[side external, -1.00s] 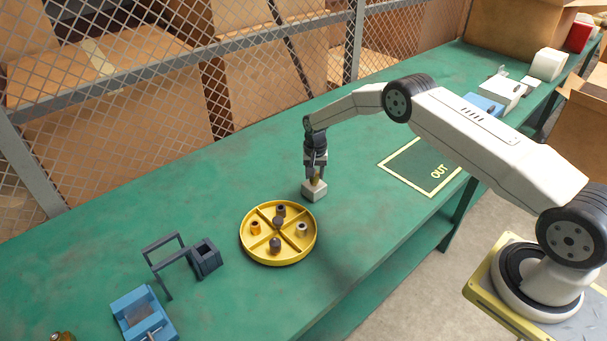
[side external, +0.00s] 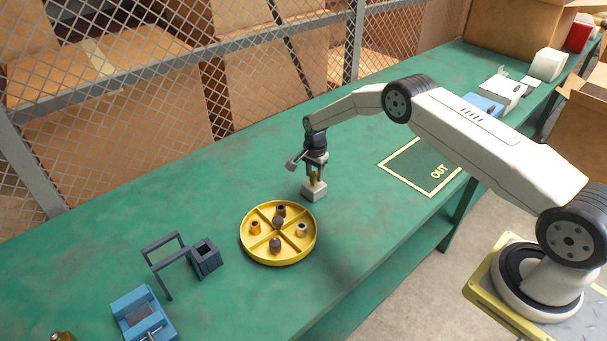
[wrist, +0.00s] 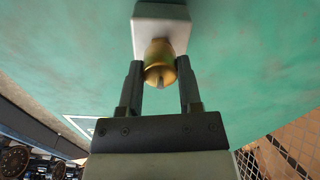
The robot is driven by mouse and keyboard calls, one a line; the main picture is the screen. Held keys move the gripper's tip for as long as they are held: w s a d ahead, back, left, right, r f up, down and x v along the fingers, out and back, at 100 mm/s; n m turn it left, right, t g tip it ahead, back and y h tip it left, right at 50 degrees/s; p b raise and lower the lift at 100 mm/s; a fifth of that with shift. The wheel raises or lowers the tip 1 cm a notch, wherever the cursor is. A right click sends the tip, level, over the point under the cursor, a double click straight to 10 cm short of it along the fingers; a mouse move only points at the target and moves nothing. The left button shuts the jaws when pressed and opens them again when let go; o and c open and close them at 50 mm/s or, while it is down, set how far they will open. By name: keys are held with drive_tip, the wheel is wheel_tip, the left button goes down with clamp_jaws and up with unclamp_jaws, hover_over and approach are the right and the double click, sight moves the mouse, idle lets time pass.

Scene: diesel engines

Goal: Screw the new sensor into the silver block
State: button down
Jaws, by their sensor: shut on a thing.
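The silver block (side external: 315,192) is a small pale cube standing on the green bench. The new sensor (side external: 315,178) is a brass-coloured piece standing upright on top of the block. In the wrist view the sensor (wrist: 159,62) sits between my fingertips, with the silver block (wrist: 162,28) right behind it. My gripper (side external: 316,175) points down over the block and is shut on the sensor, and it also shows in the wrist view (wrist: 159,78). The sensor's lower end meets the block's top; how deep it is seated is hidden.
A round yellow divided tray (side external: 243,248) with several small parts lies just front-left of the block. A dark open holder (side external: 206,258), a grey frame (side external: 165,243) and a blue vise (side external: 140,318) stand at the left.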

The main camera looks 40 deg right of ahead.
drive_tip(key=shift+s+f, duration=0.1)
drive_tip(key=shift+f, duration=0.1)
drive_tip(key=shift+c, duration=1)
unclamp_jaws()
drive_tip(key=shift+r, duration=0.1)
drive_tip(key=shift+c, duration=0.4)
drive_tip(key=shift+n, duration=0.3)
drive_tip(key=n, duration=1)
drive_tip(key=shift+n, duration=0.3)
drive_tip(key=n, duration=1)
drive_tip(key=shift+n, duration=0.3)
